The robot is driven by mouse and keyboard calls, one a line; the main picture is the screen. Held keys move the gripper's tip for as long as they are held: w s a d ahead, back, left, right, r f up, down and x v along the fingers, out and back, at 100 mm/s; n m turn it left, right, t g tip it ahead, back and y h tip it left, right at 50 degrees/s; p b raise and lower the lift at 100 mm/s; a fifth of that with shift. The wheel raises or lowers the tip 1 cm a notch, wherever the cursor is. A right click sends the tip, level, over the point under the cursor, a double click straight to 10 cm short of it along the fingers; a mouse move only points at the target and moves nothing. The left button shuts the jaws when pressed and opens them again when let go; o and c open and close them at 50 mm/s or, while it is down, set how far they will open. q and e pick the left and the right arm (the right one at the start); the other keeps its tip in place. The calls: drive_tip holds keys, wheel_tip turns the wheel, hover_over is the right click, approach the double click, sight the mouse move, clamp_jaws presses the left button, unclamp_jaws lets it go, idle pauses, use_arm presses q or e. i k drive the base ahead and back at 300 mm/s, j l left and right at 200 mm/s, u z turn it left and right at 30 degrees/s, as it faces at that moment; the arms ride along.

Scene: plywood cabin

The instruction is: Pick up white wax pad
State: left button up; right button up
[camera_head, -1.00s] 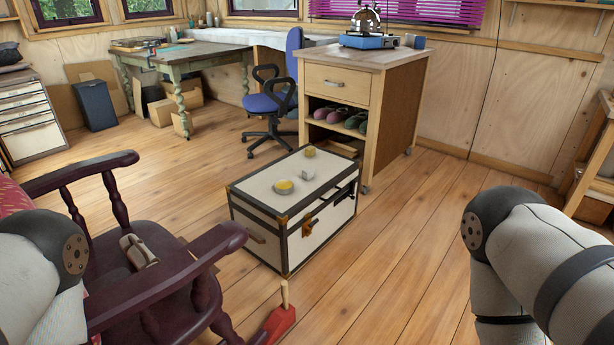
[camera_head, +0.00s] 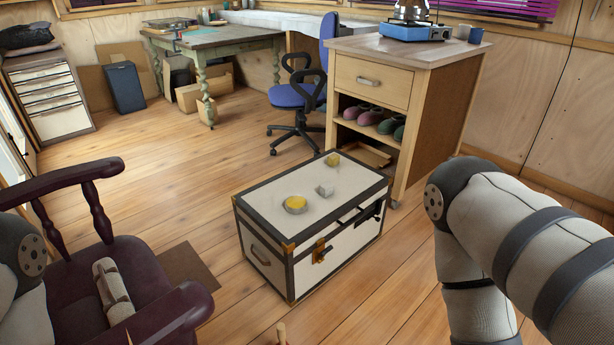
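A small pale grey-white block (camera_head: 325,189), which may be the white wax pad, lies on top of a white trunk (camera_head: 260,205) with dark edges and brass corners. A round tin with yellow contents (camera_head: 295,204) sits to its left and nearer. A small yellowish piece (camera_head: 333,160) lies behind it. My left arm shows only at the left edge and my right arm at the right. Both grippers are out of view, and neither arm touches the trunk.
A dark red wooden armchair (camera_head: 85,185) with a beige item (camera_head: 112,290) on its seat stands at the left. A wooden cabinet (camera_head: 372,82) is close behind the trunk, with a blue office chair (camera_head: 290,95) beside it. Bare floor lies around the trunk's front.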

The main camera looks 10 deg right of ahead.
sight(327, 189)
drive_tip(key=i+l+u, duration=0.4)
drive_tip(key=l, duration=0.4)
drive_tip(key=i+l+u, duration=0.2)
drive_tip(key=i+l, duration=0.15)
drive_tip(key=i+l+u, duration=0.2)
drive_tip(key=l, duration=0.4)
drive_tip(key=i+l+u, duration=0.15)
drive_tip(key=l, duration=0.3)
drive_tip(key=i+l+u, duration=0.2)
drive_tip(key=l, duration=0.35)
drive_tip(key=l+u, duration=0.2)
drive_tip(key=l, duration=0.3)
drive_tip(key=l+u, duration=0.2)
drive_tip(key=l, duration=0.35)
